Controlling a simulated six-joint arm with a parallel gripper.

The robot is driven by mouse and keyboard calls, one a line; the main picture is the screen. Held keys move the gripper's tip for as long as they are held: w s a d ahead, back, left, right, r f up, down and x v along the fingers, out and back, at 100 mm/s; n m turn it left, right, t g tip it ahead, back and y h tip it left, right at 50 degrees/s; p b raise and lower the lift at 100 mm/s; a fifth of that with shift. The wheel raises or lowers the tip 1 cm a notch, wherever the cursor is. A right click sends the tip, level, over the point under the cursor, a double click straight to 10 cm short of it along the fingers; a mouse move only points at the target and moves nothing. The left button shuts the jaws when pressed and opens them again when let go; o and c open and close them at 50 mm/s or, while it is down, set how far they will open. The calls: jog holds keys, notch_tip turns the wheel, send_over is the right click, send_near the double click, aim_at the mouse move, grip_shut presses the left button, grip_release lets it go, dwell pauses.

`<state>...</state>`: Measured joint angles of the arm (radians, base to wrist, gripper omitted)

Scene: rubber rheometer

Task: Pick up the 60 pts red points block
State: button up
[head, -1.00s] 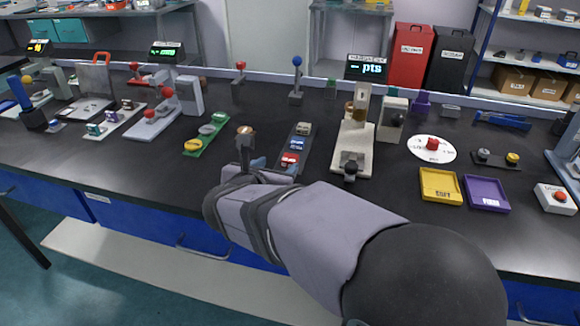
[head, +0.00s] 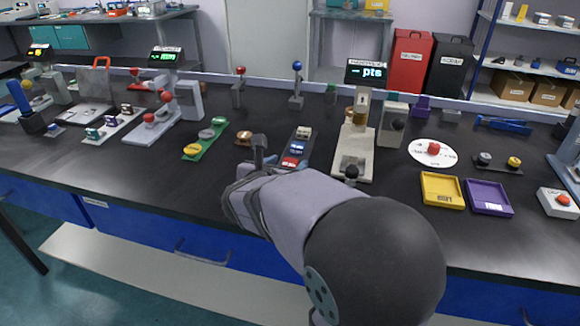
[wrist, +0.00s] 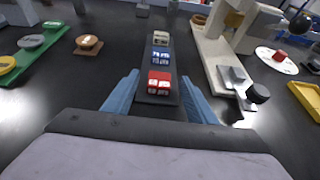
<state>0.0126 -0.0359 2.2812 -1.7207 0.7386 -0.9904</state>
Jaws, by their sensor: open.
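The red points block (wrist: 159,82) sits at the near end of a dark narrow rack in the wrist view. It also shows in the head view (head: 291,161), partly hidden by my arm. Behind it on the rack (wrist: 157,98) are a blue block (wrist: 161,55) and a beige block (wrist: 161,38). My gripper (wrist: 158,90) is open, with one blue finger on each side of the rack's near end. The red block lies between or just beyond the fingertips; contact is not visible. In the head view my gripper (head: 262,150) is mostly hidden by my wrist.
The beige hardness tester (head: 352,145) stands close on the right of the rack. A small brown disc on a base (wrist: 87,44) and a green strip with coloured discs (wrist: 32,50) lie to the left. Yellow (head: 442,204) and purple (head: 488,211) trays lie further right.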

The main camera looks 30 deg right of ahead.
aim_at(289, 165)
jog(key=shift+x, duration=0.9)
jog(key=c, duration=1.2)
jog(key=shift+o, duration=0.2)
jog(key=shift+r, duration=0.1)
notch_tip(289, 165, up, 10)
jog(key=p, duration=0.4)
